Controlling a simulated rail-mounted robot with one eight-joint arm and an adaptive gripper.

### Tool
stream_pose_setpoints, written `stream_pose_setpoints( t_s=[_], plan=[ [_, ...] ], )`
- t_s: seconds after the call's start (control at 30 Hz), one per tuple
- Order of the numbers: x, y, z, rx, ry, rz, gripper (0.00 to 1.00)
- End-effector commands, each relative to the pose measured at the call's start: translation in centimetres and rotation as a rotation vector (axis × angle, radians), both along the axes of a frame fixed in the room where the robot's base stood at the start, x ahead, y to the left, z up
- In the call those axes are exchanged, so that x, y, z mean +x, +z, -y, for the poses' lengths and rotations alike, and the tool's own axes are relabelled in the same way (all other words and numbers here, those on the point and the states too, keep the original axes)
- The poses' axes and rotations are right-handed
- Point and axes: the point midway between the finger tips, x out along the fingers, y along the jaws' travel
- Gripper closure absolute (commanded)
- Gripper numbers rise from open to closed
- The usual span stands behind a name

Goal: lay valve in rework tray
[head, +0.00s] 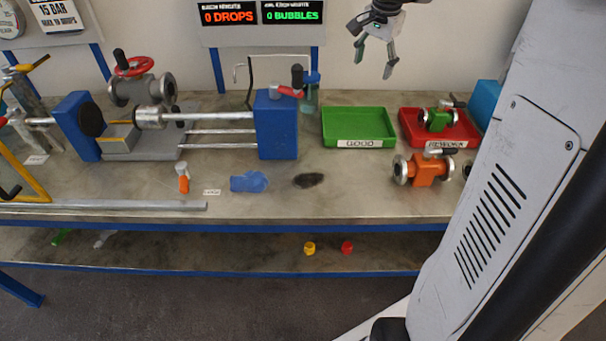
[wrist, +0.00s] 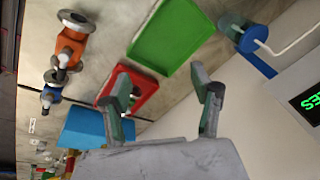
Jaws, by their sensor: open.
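The red rework tray (head: 408,141) stands at the right of the bench, and a green valve (head: 437,120) with grey flanges lies in it. An orange valve (head: 428,170) stands on the bench just in front of the tray. It also shows in the wrist view (wrist: 72,46). My gripper (head: 375,62) is open and empty, raised above and behind the trays near the wall. In the wrist view its fingers (wrist: 160,76) are spread apart; one partly covers the red tray (wrist: 146,86), and I cannot make out the green valve there.
A green tray (head: 358,112) labelled GOOD is empty, left of the red one. A blue valve (wrist: 50,94) and a blue box (wrist: 84,124) are near the red tray. The blue test rig (head: 277,130) and a valve with a red handwheel (head: 142,88) stand left.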

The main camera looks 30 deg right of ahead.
Motion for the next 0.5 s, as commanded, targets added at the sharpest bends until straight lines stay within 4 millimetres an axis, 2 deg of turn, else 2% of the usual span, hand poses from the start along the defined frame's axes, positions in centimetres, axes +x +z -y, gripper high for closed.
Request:
stream_pose_setpoints(
  t_s=[0.03,0.1,0.3,0.5],
  plan=[
    [-0.8,0.4,-2.5,-0.016,0.059,0.012,0.4],
    [-1.7,0.9,-5.2,-0.038,0.138,0.028,0.4],
    [-5.2,1.3,-12.7,-0.106,0.364,0.075,0.4],
    [-9.5,0.5,-19.1,-0.177,0.585,0.125,0.4]
  ],
)
